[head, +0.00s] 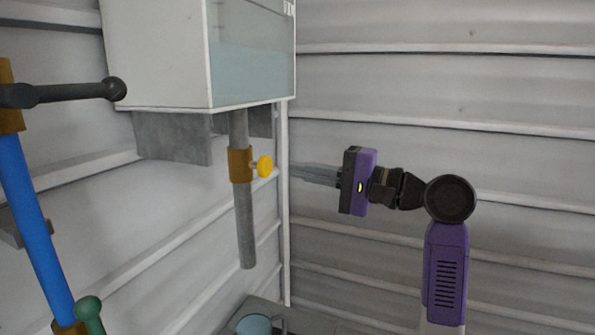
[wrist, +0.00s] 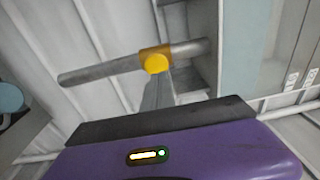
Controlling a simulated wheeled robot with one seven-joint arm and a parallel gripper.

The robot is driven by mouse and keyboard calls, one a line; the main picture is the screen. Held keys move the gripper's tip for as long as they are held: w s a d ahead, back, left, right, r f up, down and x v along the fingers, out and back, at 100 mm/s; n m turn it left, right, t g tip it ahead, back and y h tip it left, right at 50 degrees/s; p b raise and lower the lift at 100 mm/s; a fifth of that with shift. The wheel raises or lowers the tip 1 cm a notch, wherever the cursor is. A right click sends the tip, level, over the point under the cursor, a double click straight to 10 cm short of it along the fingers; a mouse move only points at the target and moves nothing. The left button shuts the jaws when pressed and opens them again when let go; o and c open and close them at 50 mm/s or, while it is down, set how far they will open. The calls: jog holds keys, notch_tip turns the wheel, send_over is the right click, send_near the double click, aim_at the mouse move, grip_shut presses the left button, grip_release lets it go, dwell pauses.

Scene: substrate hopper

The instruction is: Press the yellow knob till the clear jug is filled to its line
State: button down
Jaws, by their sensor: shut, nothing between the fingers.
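The yellow knob (head: 265,166) sticks out from a brass collar (head: 240,165) on a grey pipe (head: 245,220) that hangs under the tank. In the wrist view the knob (wrist: 156,63) lies straight beyond my fingertips. My gripper (head: 293,170) is shut and empty, pointing left at the knob. In the head view a small gap shows between fingertips and knob; in the wrist view (wrist: 157,76) they overlap, so I cannot tell contact there. A bluish round vessel (head: 254,325), probably the jug, stands low beneath the pipe, cut off by the frame; its line and level are not readable.
A white tank (head: 155,55) with a clear window shows pale blue liquid (head: 252,72). At left are a blue pipe (head: 35,220), a dark lever (head: 75,92) and a green knob (head: 89,308). Ribbed walls surround the corner. The space right of the knob is otherwise clear.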

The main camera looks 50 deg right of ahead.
jog(key=b+v, duration=0.2)
jog(key=v, duration=0.6)
jog(key=shift+s+d, duration=0.15)
jog(key=shift+s, duration=0.15)
jog(key=shift+f, duration=0.1)
dwell(1.3)
